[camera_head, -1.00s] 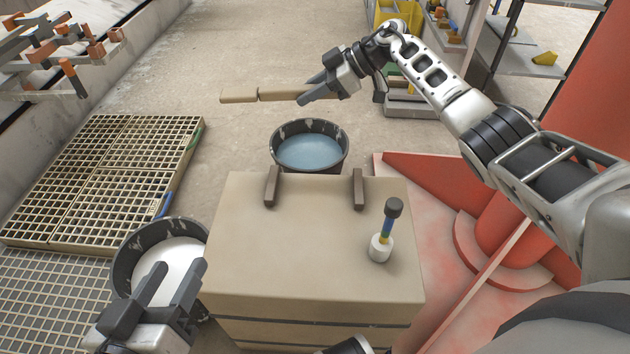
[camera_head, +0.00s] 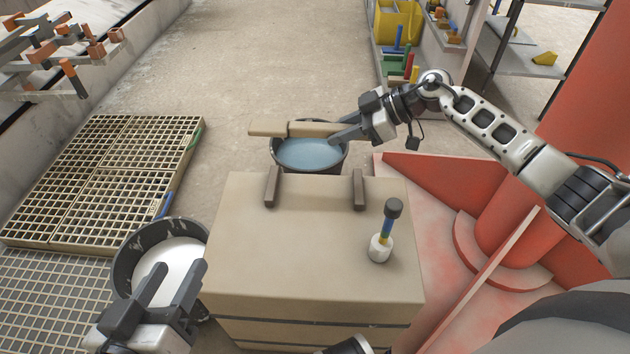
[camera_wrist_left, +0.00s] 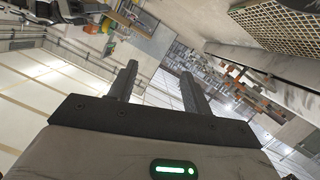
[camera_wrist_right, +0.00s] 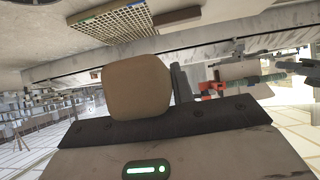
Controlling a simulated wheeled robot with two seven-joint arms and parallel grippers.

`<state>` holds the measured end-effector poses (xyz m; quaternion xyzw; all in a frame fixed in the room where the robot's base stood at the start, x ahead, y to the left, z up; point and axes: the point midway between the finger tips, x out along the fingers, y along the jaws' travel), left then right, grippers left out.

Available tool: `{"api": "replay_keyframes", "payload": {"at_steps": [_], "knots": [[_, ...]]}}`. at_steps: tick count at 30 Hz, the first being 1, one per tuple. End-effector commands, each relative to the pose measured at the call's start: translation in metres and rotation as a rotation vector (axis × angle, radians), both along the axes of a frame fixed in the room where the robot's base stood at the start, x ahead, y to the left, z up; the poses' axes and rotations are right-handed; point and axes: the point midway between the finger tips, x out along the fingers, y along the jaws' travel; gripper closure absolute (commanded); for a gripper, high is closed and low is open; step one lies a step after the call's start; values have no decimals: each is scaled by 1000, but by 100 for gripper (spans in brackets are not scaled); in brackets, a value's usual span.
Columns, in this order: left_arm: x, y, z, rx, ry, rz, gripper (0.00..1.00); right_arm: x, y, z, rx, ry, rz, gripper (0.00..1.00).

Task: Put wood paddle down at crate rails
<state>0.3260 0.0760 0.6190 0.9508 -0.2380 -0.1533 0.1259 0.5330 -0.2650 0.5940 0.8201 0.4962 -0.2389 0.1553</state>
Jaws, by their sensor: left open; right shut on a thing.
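The wood paddle (camera_head: 295,129) is a tan bar held level by my right gripper (camera_head: 352,134), which is shut on its right end. It is above the far rim of the bucket of blue glaze. In the right wrist view the paddle's end (camera_wrist_right: 137,87) fills the space between the fingers. The crate rails are two dark brown blocks on the far edge of the tan crate (camera_head: 310,245): a left rail (camera_head: 272,187) and a right rail (camera_head: 359,189). The paddle is beyond them, apart from both. My left gripper (camera_head: 171,284) is open and empty over a bucket of white glaze.
The blue glaze bucket (camera_head: 310,154) stands behind the crate; the white glaze bucket (camera_head: 158,252) is at its left. A brush in a white holder (camera_head: 381,247) stands on the crate's right side. A red stand (camera_head: 490,230) lies to the right. The crate top between is clear.

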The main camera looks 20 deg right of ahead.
Motion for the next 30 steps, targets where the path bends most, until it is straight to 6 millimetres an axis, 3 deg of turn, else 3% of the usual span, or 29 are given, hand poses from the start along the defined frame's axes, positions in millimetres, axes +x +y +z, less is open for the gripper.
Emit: {"api": "replay_keyframes", "payload": {"at_steps": [3,8,13,16,24,27,30], "knots": [[0,0,0,2,0,0,51,-20,9,-1,3,10,16,100],[0,0,-3,0,1,0,51,-31,15,-6,9,18,24,100],[-1,-2,-9,-52,5,-5,51,-32,16,-34,11,20,24,100],[2,-6,4,-118,-23,-8,51,-32,16,-49,10,18,25,100],[1,-10,6,-201,-33,-18,51,-32,16,-82,11,19,25,100],[5,-10,14,-229,-80,-22,51,-31,16,-99,10,18,25,100],[7,-10,21,-240,-106,-24,51,-31,15,-103,8,17,25,100]]}}
